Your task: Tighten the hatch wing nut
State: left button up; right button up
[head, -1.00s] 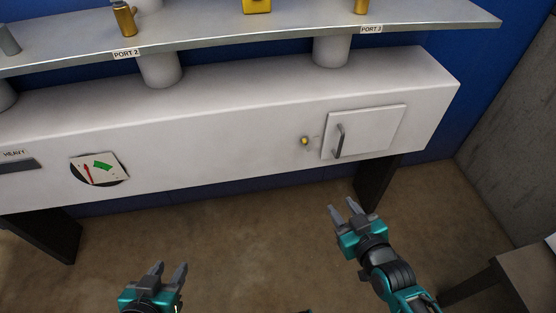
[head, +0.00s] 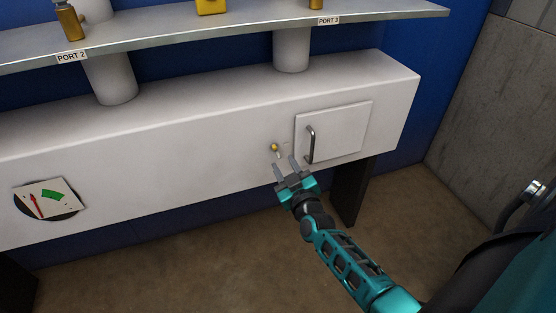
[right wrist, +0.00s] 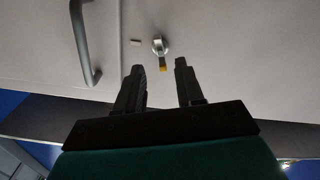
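The wing nut (head: 275,148) is a small silver and yellow piece on the front of the white cabinet, just left of the closed hatch door (head: 345,128). It also shows in the right wrist view (right wrist: 159,47), with a yellow tip pointing down. The hatch has a grey bar handle (head: 311,145). My right gripper (head: 286,167) is open and empty, just below the nut and apart from it. In the right wrist view its two fingers (right wrist: 159,80) stand apart, with the nut ahead of the gap between them. My left gripper is out of view.
A gauge (head: 47,199) with a red needle and green zone sits on the cabinet front at left. A metal shelf (head: 230,33) above carries brass and yellow items. A concrete wall (head: 490,100) stands at right. The floor before the cabinet is clear.

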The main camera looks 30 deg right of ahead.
aim_at(278, 154)
jog(key=b+x, duration=0.1)
jog(key=x, duration=0.4)
grip_shut()
dwell(0.3)
